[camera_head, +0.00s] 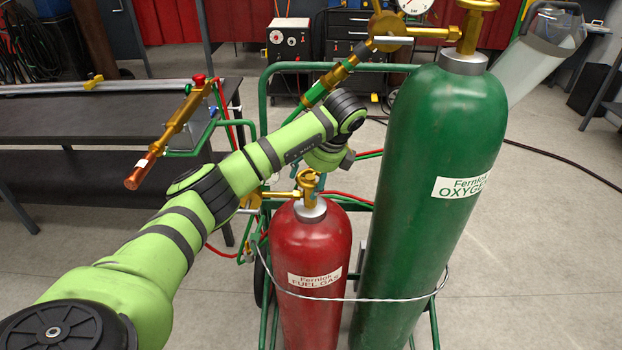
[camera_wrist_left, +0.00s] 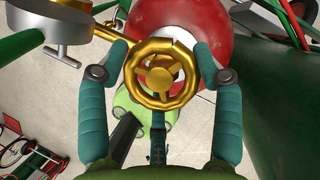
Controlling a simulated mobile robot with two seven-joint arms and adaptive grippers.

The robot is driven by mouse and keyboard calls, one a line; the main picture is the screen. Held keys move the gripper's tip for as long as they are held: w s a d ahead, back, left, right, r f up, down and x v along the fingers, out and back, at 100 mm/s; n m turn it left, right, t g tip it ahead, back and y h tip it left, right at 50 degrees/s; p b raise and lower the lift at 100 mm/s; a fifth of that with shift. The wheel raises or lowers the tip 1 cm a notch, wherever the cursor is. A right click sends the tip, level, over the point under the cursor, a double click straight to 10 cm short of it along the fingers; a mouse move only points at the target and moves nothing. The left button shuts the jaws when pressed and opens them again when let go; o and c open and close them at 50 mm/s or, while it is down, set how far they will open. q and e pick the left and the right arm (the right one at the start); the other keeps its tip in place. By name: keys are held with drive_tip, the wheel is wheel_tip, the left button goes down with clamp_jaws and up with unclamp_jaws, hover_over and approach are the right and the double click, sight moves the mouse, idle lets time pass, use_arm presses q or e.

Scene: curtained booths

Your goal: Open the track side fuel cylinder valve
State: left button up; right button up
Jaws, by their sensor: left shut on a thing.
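The red fuel gas cylinder (camera_head: 310,255) stands upright, left of the taller green oxygen cylinder (camera_head: 440,150). A gold valve handwheel (camera_head: 309,181) sits on top of the red cylinder. My left arm reaches in from the left, above the red cylinder, its wrist bent down behind the valve. In the left wrist view my left gripper (camera_wrist_left: 160,60) has one teal finger on each side of the gold handwheel (camera_wrist_left: 183,88) and is shut on it. The red cylinder's top (camera_wrist_left: 200,30) lies below the wheel. My right gripper is out of view.
Both cylinders stand in a green cart (camera_head: 264,95) with a wire strap (camera_head: 385,300). A torch (camera_head: 180,128) sits on the cart's left side, by a dark table (camera_head: 70,125). Red and green hoses run around the cart. The floor at right (camera_head: 545,250) is mostly clear.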

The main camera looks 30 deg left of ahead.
use_arm(q)
drive_tip(key=shift+w+a+r+n, duration=0.1)
drive_tip(key=shift+a+r+n, duration=0.1)
drive_tip(key=shift+r+n, duration=0.1)
drive_tip(key=o, duration=0.9)
drive_tip(key=shift+o, duration=1.3)
drive_tip(key=shift+f, duration=0.2)
drive_tip(key=shift+d, duration=0.1)
drive_tip(key=v, duration=0.7)
drive_tip(key=shift+r, duration=0.2)
